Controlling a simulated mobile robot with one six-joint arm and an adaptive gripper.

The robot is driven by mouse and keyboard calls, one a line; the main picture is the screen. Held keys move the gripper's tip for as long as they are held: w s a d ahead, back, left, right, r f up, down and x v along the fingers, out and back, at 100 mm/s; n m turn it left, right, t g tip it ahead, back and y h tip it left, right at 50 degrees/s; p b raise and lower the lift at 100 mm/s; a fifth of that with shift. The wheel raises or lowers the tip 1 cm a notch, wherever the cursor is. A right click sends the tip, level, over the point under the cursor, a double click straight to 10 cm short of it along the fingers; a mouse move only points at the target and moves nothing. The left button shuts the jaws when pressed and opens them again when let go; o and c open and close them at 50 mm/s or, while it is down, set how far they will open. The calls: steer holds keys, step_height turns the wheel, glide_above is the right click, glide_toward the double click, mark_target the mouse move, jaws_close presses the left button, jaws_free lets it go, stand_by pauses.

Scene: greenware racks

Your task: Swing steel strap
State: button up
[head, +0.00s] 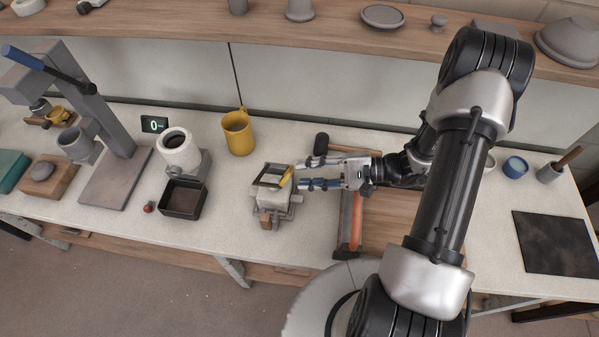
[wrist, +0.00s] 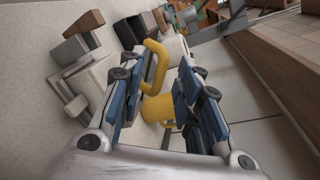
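A small pale grey block-like fixture (head: 268,200) stands on the worktop. A dark grey metal frame, apparently the steel strap (head: 268,181), lies over its top. A short yellow piece (head: 287,177) slants at the fixture's right side. My gripper (head: 298,173) is open just right of it, fingers pointing left; contact cannot be told. In the wrist view the parted blue-padded fingers (wrist: 150,100) frame a yellow curved shape (wrist: 160,63). Whether this is the fixture's yellow piece or a mug handle is unclear. The fixture (wrist: 88,78) shows left of the fingers.
A yellow mug (head: 239,136) stands behind the fixture. A black tray (head: 183,200) and a white round vessel (head: 179,151) are to the left. A wooden board (head: 385,225) with an orange-handled tool (head: 356,221) lies under my arm. A shelf (head: 335,36) runs above the back.

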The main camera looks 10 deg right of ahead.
steer(key=v, duration=0.9)
steer(key=shift+s+d, duration=0.1)
steer(key=shift+d, duration=0.05)
